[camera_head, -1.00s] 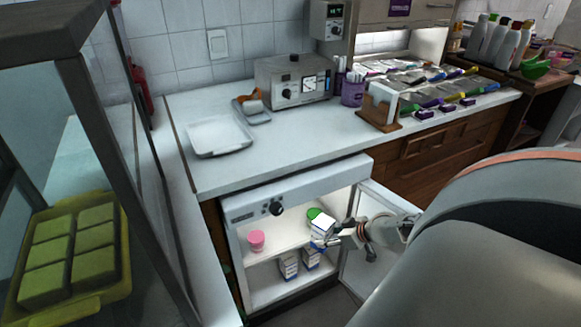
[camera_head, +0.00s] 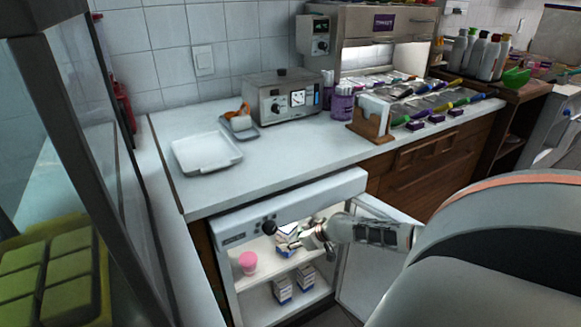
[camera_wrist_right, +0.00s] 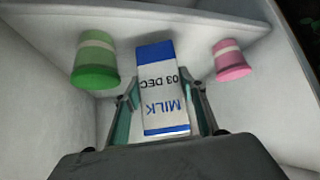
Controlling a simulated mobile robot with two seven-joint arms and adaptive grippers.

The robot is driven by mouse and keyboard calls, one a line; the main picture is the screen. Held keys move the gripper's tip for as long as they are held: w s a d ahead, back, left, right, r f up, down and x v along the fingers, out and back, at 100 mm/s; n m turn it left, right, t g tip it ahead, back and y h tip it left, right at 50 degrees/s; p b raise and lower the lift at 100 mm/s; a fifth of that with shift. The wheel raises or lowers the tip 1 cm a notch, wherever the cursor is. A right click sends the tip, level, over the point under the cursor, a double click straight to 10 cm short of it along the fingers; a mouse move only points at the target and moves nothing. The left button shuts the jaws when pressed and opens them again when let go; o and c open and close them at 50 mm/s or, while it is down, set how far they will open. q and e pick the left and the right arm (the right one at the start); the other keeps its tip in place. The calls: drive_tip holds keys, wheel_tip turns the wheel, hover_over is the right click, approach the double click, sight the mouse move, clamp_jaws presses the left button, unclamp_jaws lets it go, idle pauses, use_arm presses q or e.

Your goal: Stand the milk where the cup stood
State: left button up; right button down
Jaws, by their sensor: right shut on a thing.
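The milk carton (camera_wrist_right: 162,92), white with blue bands, is between the fingers of my right gripper (camera_wrist_right: 165,112), which is shut on it. In the head view the milk (camera_head: 287,231) and my right gripper (camera_head: 291,243) are inside the open fridge, over the upper shelf. A pink cup (camera_head: 248,263) stands on that shelf, left of the milk. In the wrist view the pink cup (camera_wrist_right: 230,60) is at the right and a green cup (camera_wrist_right: 96,62) at the left, both apart from the carton. The green cup is hidden in the head view. My left gripper is out of view.
More cartons (camera_head: 283,290) stand on the fridge's lower shelf. The fridge door (camera_head: 362,270) is open at the right. The counter above holds a white tray (camera_head: 206,153) and a grey appliance (camera_head: 281,97). Free shelf shows between the pink cup and the milk.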

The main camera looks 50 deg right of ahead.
wheel_tip(320, 180, down, 2)
drive_tip(key=shift+s, duration=0.1)
drive_tip(key=shift+f+b, duration=0.15)
drive_tip(key=shift+b, duration=0.15)
drive_tip(key=shift+r, duration=0.2)
drive_tip(key=c, duration=1.5)
unclamp_jaws()
drive_tip(key=shift+f, duration=0.1)
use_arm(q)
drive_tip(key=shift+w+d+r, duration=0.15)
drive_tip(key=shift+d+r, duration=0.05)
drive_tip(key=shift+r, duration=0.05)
